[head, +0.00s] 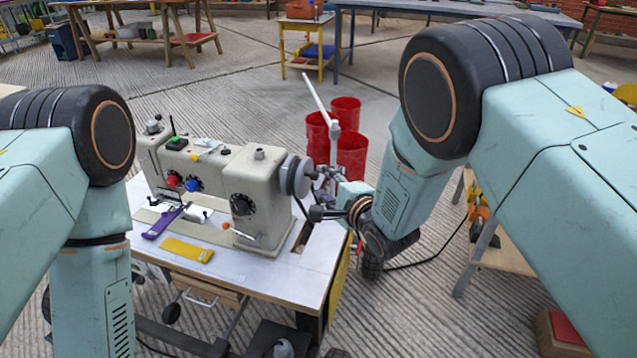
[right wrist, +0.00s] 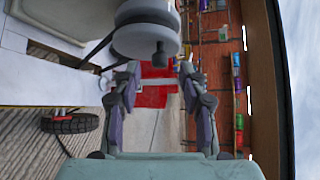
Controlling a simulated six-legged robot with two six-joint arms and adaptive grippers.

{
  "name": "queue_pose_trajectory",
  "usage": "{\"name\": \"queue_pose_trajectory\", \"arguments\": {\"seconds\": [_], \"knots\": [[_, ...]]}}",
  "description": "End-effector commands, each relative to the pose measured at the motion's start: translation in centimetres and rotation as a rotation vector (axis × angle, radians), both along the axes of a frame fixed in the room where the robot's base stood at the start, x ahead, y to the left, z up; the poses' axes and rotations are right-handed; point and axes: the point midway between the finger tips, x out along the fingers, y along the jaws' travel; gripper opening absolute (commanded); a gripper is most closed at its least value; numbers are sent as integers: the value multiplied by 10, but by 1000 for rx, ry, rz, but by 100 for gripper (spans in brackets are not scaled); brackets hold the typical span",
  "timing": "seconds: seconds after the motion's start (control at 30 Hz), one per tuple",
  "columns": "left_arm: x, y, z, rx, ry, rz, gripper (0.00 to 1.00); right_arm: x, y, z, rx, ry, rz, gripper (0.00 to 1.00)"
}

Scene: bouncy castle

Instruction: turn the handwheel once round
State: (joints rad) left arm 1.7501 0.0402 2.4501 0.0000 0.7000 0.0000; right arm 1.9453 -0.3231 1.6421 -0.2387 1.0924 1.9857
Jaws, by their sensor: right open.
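A pale industrial sewing machine (head: 215,175) stands on a white-topped table. Its grey handwheel (head: 297,176) is on the machine's right end. In the right wrist view the handwheel (right wrist: 145,40) fills the upper middle, and a small dark knob (right wrist: 160,56) sticks out from it. My right gripper (head: 318,180) is beside the wheel in the head view. In the right wrist view the right gripper (right wrist: 158,70) is open, with one finger on either side of the knob's line and a gap around it. I see no contact. My left arm hangs at the left; its gripper is out of view.
On the white tabletop (head: 285,265) lie a purple tool (head: 163,222) and a yellow piece (head: 186,250). Red bins (head: 351,155) stand on the floor behind the right gripper. A wooden stand (head: 500,253) is at the right. Ribbed floor (head: 250,80) is clear behind the machine.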

Motion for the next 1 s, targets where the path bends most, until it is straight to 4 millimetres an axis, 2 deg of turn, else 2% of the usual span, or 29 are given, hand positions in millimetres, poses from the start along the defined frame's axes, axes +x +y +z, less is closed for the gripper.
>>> {"name": "queue_pose_trajectory", "arguments": {"seconds": [0.1, 0.3, 0.63, 1.0], "knots": [[0, 0, -10, 0, 0, 0, 0, 15, 9, -7, 0, -2, 2, 42], [0, 0, -17, 0, 0, 0, 0, 29, 16, -9, -1, -1, 4, 42], [0, 0, -17, 0, 0, 0, 0, 32, 15, -8, -1, 0, 4, 42], [0, 0, -17, 0, 0, 0, 0, 31, 15, -8, -1, -1, 3, 12]]}}
